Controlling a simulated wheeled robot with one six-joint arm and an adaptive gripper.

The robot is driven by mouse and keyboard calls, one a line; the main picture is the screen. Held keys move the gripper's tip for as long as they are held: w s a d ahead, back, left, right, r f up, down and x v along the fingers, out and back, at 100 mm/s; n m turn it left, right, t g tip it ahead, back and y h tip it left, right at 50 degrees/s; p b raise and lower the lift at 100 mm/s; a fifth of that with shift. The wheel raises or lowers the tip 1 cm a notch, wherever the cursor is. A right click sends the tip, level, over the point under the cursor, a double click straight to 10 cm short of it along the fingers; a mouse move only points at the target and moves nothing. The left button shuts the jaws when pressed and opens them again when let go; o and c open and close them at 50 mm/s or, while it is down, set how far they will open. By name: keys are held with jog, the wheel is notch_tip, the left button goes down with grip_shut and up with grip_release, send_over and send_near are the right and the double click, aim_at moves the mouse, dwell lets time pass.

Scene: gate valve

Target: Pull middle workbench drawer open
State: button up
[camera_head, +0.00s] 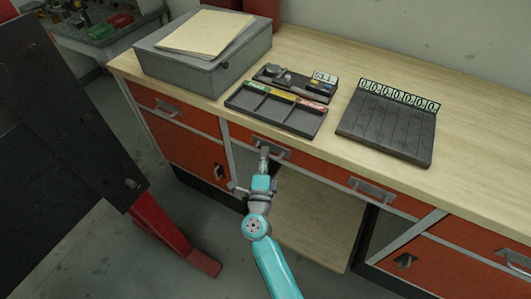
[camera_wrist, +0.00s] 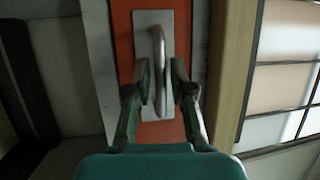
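The workbench (camera_head: 480,160) has red drawer fronts under a pale wooden top. The middle drawer front (camera_head: 318,166) looks flush with its neighbours, so the drawer appears shut. Its metal handle is partly hidden by my gripper (camera_head: 263,158) in the head view. In the wrist view the handle (camera_wrist: 158,45) is a grey bar on a pale plate, with the red front (camera_wrist: 122,40) around it. My gripper (camera_wrist: 160,76) is open, with one finger on each side of the handle's lower part. A gap shows beside the right finger; contact on the left is unclear.
A grey box (camera_head: 175,65) with papers, a tool tray (camera_head: 277,108) and a dark sloped rack (camera_head: 388,125) stand on the bench top. A dark panel (camera_head: 60,130) on a red support (camera_head: 170,235) stands at left. An open shelf (camera_head: 310,225) lies below the drawer.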

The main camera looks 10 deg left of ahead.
jog(key=shift+w+r, duration=0.1)
jog(key=shift+w, duration=0.45)
grip_shut()
jog(key=shift+s, duration=0.1)
